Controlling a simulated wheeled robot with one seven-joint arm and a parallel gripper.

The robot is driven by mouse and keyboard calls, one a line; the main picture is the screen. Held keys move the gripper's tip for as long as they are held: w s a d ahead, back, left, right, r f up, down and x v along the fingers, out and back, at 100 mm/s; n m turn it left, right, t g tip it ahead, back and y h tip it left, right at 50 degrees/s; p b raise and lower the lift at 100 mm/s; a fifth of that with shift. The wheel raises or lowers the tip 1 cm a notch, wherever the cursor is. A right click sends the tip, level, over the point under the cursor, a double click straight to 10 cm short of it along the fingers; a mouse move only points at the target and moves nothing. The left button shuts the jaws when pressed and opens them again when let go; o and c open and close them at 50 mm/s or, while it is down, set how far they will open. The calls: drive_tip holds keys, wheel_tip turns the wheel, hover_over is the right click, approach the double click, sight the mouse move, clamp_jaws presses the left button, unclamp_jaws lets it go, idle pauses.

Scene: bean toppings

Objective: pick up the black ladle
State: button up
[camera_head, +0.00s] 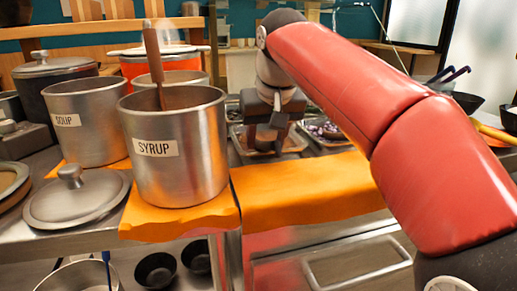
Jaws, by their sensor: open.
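My red arm reaches in from the right, and my gripper (265,138) points down over a metal tray (292,146) behind the orange cloth. The gripper is small and dark in this view; its jaws are open, and I see nothing clearly held. I cannot make out a black ladle for certain. A brown-handled utensil (153,55) stands in the pot labelled SYRUP (178,150), with its lower end hidden inside. My arm hides part of the counter to the right of the gripper.
A pot labelled SOUP (88,125) and a loose lid (77,199) are at left. Orange cloths (310,190) cover the counter's front. A tray with purple pieces (325,130) lies right of the gripper.

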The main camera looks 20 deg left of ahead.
drive_tip(key=shift+w+f, duration=0.15)
drive_tip(key=shift+f, duration=0.25)
clamp_jaws()
drive_tip(key=shift+r, duration=0.15)
